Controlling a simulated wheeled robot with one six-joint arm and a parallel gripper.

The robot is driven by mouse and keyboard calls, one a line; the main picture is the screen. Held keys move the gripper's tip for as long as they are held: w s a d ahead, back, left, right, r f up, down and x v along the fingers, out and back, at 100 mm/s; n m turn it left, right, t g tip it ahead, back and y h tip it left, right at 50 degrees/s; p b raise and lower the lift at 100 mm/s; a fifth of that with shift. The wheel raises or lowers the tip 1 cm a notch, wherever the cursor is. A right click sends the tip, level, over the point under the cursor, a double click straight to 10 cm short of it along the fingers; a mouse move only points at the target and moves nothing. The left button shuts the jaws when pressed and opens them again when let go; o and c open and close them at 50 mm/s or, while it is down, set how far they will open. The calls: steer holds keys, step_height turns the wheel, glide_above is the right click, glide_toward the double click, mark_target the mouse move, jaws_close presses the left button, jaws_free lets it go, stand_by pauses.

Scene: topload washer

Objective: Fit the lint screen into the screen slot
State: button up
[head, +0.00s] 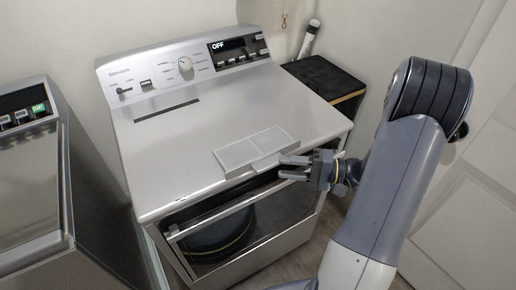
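The lint screen (248,149) is a flat light-grey mesh panel with a pale frame and a front strip. It lies on the machine's top near the front edge. The screen slot (166,110) looks like the narrow dark slit in the top, toward the back left; nothing shows in it. My gripper (281,167) is at the front edge of the top, at the screen's front right side. Its two fingers are apart, pointing left, with the upper one overlapping the screen's front strip in view. I cannot tell whether they touch it.
The silver machine (220,110) has a back control panel (190,66) reading OFF and a dark glass front door (235,230). A second machine (25,190) stands at left. A black-topped stand (325,76) is behind right. The top between screen and slot is clear.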

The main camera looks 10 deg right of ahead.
mark_target(276, 166)
steer(key=shift+p+x, duration=0.4)
steer(key=shift+x, duration=1.6)
steer(key=shift+r, duration=0.1)
jaws_close()
